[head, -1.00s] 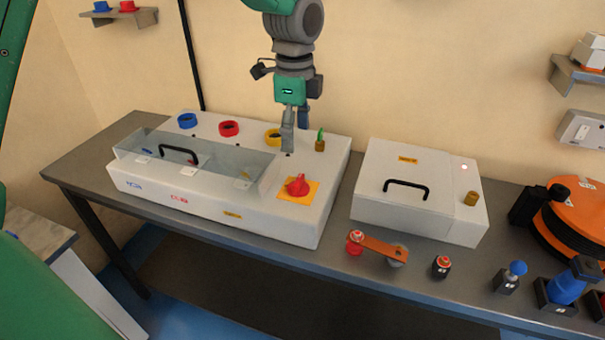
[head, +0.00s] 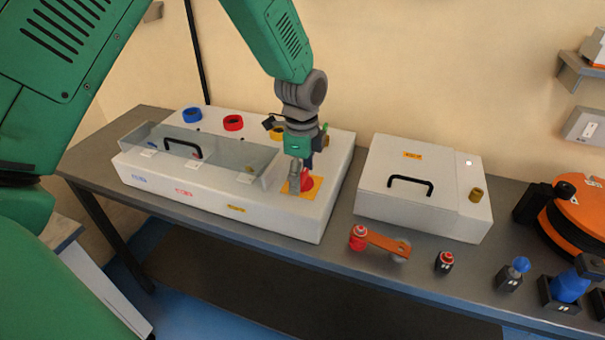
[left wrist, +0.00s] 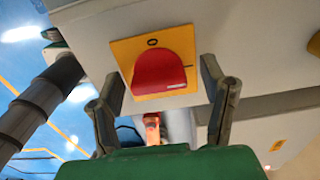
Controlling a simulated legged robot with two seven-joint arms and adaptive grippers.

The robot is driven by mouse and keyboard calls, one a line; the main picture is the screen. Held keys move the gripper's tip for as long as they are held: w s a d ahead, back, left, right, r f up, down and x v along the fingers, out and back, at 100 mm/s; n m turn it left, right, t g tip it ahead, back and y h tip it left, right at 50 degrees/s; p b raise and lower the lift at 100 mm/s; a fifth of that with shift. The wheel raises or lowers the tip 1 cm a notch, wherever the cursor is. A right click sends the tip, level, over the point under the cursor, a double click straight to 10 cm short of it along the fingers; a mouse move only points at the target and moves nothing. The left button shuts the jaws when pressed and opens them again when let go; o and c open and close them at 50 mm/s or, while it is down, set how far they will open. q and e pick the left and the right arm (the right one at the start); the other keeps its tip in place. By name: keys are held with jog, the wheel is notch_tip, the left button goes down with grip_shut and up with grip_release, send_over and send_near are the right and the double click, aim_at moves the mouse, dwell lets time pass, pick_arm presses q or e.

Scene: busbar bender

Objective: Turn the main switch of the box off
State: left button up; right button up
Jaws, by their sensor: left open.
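The main switch is a red knob (head: 306,183) on a yellow square plate (head: 313,191), at the right end of the white box (head: 250,215). In the head view my left gripper (head: 299,182) is over the switch and hides part of it. In the left wrist view the red knob (left wrist: 160,72) lies just beyond the two fingers, on its yellow plate with a "0" mark above it. The left gripper (left wrist: 165,100) is open, with one finger on each side of the knob. Contact cannot be told. My right gripper is not in view.
The box has a clear cover with a black handle (head: 183,147) and blue, red and yellow rings behind it. A second white box (head: 410,190) stands to the right. An orange lever (head: 383,242) and several small parts line the table's front edge.

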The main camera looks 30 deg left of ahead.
pick_arm(q)
jog(key=shift+d, duration=0.1)
jog(key=c, duration=1.2)
jog(key=shift+o, duration=0.2)
jog(key=shift+r, duration=0.1)
